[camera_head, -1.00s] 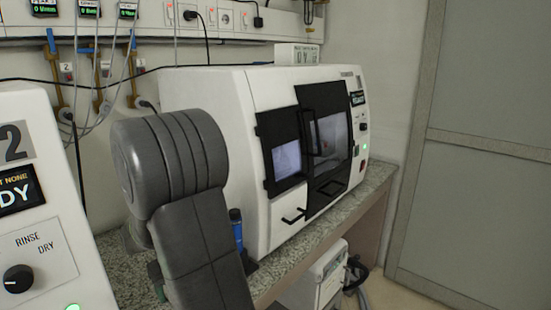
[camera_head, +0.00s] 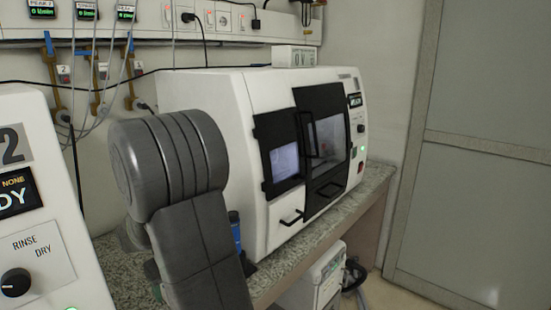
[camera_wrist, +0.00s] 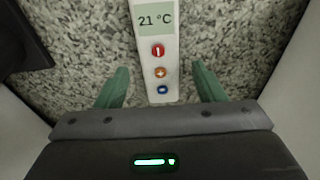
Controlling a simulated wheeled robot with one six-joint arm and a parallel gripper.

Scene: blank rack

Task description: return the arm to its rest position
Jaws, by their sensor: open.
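My gripper (camera_wrist: 162,84) shows in the wrist view with its two green fingers spread apart. It is open. A white device with a "21 °C" display (camera_wrist: 155,20) and several coloured buttons lies beyond and between the fingers, over the speckled counter. No finger visibly grips it; the exact gap cannot be told. In the head view my grey arm (camera_head: 205,245) fills the lower left-centre, bent at a joint. The gripper is largely hidden behind it there.
A white machine (camera_head: 215,90) with dark windowed doors stands on the speckled counter (camera_head: 330,212) behind my arm. Another white machine (camera_head: 50,215) with a knob is at the left. A blue bottle (camera_head: 236,225) stands close by my arm. A grey door (camera_head: 470,200) is at the right.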

